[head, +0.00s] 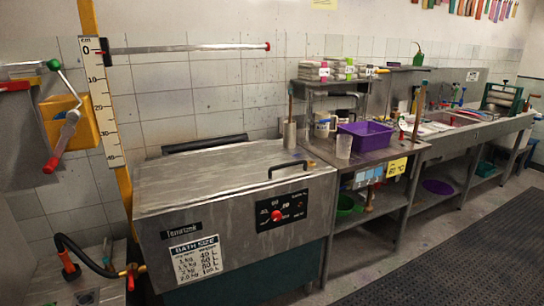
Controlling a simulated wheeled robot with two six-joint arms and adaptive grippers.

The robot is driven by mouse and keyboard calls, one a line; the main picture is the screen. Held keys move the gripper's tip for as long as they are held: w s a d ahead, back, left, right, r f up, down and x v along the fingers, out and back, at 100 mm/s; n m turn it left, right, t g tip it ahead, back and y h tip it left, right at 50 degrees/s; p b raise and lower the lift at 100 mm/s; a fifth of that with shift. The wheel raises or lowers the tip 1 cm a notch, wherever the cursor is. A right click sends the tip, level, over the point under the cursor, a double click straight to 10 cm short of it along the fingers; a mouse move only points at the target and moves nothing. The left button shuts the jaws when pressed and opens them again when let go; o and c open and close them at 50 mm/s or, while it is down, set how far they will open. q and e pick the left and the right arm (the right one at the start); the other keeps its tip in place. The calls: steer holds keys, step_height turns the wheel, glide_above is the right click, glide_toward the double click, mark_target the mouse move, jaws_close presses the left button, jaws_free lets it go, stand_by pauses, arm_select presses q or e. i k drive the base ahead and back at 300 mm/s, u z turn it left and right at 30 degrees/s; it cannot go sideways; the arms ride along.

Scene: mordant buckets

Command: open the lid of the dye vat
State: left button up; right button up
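The dye vat (192,257) is a large steel box at the centre left of the head view, with a dark green lower body. Its flat grey lid (215,175) lies down over the top and looks closed. A black bar handle (287,168) stands on the lid near its right front edge. The vat's front has a black panel (296,203) with a red knob (278,216) and a white bath size sign (198,260). Neither of my grippers is in view.
A yellow pole with a white scale (101,100) stands at the vat's left, with a horizontal rod (190,48) above the lid. A black hose (80,250) is at lower left. A counter with a purple bin (366,135) adjoins on the right. Floor matting (470,260) is clear.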

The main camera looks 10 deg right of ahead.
mark_target(185, 172)
steer(key=i, duration=1.05)
steer(key=z, duration=1.85)
steer(key=i, duration=2.1)
steer(key=u, duration=2.5)
steer(key=i, duration=0.2)
steer(key=z, duration=0.2)
